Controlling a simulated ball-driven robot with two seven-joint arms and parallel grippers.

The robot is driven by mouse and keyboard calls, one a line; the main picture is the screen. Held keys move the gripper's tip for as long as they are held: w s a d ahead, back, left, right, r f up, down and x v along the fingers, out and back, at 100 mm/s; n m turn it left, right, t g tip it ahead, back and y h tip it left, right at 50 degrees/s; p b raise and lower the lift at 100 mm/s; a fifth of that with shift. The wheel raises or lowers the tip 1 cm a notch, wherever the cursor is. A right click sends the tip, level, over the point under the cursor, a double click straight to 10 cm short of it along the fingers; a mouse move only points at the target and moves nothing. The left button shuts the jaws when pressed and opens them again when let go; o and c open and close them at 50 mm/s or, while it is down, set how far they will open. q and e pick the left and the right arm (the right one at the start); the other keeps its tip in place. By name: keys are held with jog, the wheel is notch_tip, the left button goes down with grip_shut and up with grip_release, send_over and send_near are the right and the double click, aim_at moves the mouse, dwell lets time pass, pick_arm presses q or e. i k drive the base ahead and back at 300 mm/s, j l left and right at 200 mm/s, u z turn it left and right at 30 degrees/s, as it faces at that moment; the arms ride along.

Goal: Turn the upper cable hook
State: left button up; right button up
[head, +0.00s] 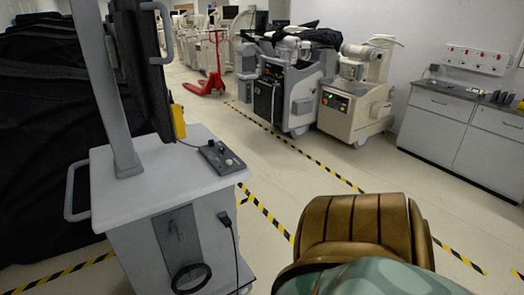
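A grey cart (165,172) stands at the left with a column and a dark screen seen edge-on. On its front side are a dark recessed panel (178,238) and a black ring-shaped fitting (190,279) near the bottom edge. A small black fitting (225,218) sits near the front's right corner, with a black cable hanging down from it. I cannot tell which of these is the upper cable hook, or whether any hook is turned. Neither of my grippers is in view. A brown-gold and pale green part of my own body fills the lower right.
A control box (222,157) lies on the cart top. A black-covered bulk (42,140) stands behind it at left. Cream machines (356,100), a red pallet jack (210,80) and a grey cabinet (455,130) stand further back. Floor between, with yellow-black tape, is clear.

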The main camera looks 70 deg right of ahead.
aim_at(175, 224)
jog(key=z, duration=1.45)
